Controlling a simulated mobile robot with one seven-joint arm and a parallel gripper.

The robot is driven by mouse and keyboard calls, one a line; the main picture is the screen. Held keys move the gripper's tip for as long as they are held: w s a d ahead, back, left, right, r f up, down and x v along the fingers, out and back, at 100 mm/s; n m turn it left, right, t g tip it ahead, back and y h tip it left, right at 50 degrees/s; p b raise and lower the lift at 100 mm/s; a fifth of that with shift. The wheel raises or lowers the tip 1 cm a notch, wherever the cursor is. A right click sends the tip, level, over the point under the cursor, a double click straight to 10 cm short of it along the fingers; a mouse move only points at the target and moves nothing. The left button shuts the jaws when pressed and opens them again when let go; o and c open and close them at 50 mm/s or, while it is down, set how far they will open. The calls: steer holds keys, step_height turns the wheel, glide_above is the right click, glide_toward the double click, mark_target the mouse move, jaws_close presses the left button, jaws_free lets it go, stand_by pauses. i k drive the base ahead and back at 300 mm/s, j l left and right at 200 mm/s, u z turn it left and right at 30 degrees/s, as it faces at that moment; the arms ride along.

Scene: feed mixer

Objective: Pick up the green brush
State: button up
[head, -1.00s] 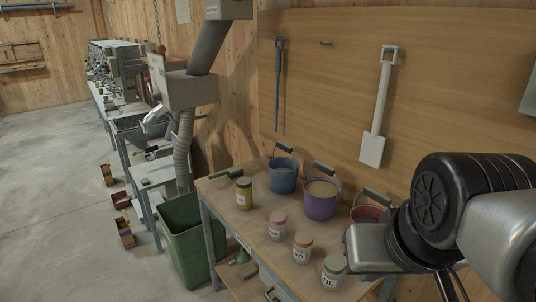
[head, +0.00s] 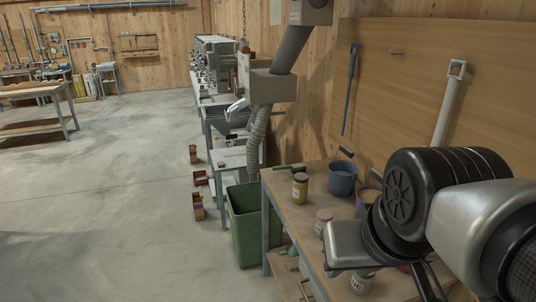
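A narrow dark green object (head: 289,168), which looks like the green brush, lies at the far left end of the wooden worktable (head: 284,194). It is small in the head view, so I cannot make out bristles. It is just behind a yellow jar and left of a blue bucket. My arm's grey and black links fill the right side and cover the table's near right part. My gripper cannot be made out in the view.
A yellow jar (head: 300,187), a blue bucket (head: 342,179) and a pink-lidded jar (head: 323,222) stand on the table. A green bin (head: 244,225) stands at its left end, with small crates (head: 198,206) beyond. The concrete floor (head: 120,200) at left is clear.

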mark_target(299, 166)
steer(key=j+u, duration=0.1)
steer(key=u, duration=0.25)
steer(key=j+u, duration=0.1)
steer(key=u, duration=0.25)
steer(key=i+j, duration=0.15)
steer(key=j, duration=0.2)
steer(key=i+j+u, duration=0.1)
steer(key=j, duration=0.25)
steer(key=i+j, duration=0.25)
steer(key=i+j+z, duration=0.2)
steer(key=i, duration=0.25)
steer(key=i+j+z, duration=0.1)
steer(key=i+z, duration=0.15)
steer(key=i, duration=0.2)
steer(key=i+j+z, duration=0.2)
steer(key=i+z, duration=0.25)
steer(key=z, duration=0.15)
steer(key=i+j+z, duration=0.2)
steer(key=z, duration=0.15)
steer(key=i+j+z, duration=0.15)
steer(key=z, duration=0.25)
steer(key=i+j+z, duration=0.15)
steer(key=j+z, duration=0.25)
steer(key=i+j+z, duration=0.15)
steer(key=z, duration=0.25)
steer(key=i+j+z, duration=0.5)
steer(key=z, duration=0.3)
steer(key=j, duration=0.1)
